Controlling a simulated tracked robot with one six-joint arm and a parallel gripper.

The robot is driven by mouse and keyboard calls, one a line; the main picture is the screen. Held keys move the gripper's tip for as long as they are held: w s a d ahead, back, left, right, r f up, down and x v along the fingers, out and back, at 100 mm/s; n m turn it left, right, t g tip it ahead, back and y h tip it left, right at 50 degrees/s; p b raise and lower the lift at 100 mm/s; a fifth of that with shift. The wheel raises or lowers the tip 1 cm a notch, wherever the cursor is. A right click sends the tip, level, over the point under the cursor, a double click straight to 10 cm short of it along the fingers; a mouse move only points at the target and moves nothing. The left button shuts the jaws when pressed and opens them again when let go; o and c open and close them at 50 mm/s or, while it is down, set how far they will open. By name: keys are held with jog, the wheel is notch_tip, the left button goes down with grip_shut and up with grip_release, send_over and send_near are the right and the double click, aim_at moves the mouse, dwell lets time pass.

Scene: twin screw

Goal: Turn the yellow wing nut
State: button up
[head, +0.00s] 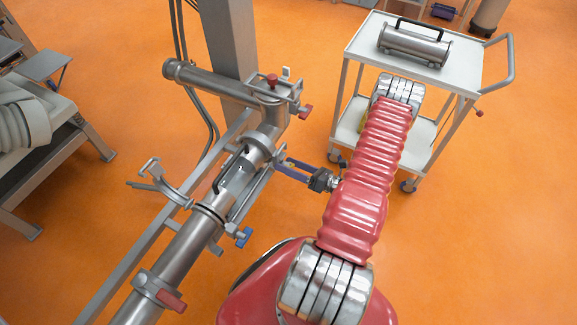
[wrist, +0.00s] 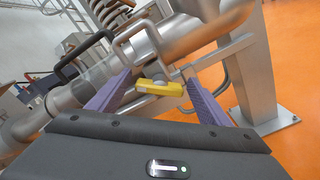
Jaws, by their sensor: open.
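The yellow wing nut (wrist: 158,88) shows in the wrist view, lying nearly level across the picture, with a pale round centre. It sits between the two purple fingers of my gripper (wrist: 157,78), which are apart with clear gaps on either side of it. The fingers do not appear to touch it; how far it reaches in between them is hard to tell. In the head view my gripper (head: 282,165) extends left from the red arm to the side of the steel pipe assembly (head: 240,175). The nut is too small to make out clearly there.
Clamps with a red handle (head: 172,301) and a blue handle (head: 243,237) stick out along the pipe. A grey post (head: 230,45) rises behind. A white cart (head: 455,75) carrying a metal cylinder (head: 413,43) stands at the right. Orange floor is open at the lower right.

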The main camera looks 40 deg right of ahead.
jog(key=shift+c, duration=0.4)
jog(key=c, duration=0.9)
jog(key=shift+a, duration=0.25)
jog(key=shift+c, duration=0.3)
jog(key=shift+d, duration=0.15)
jog(key=shift+n, duration=0.8)
jog(key=n, duration=0.6)
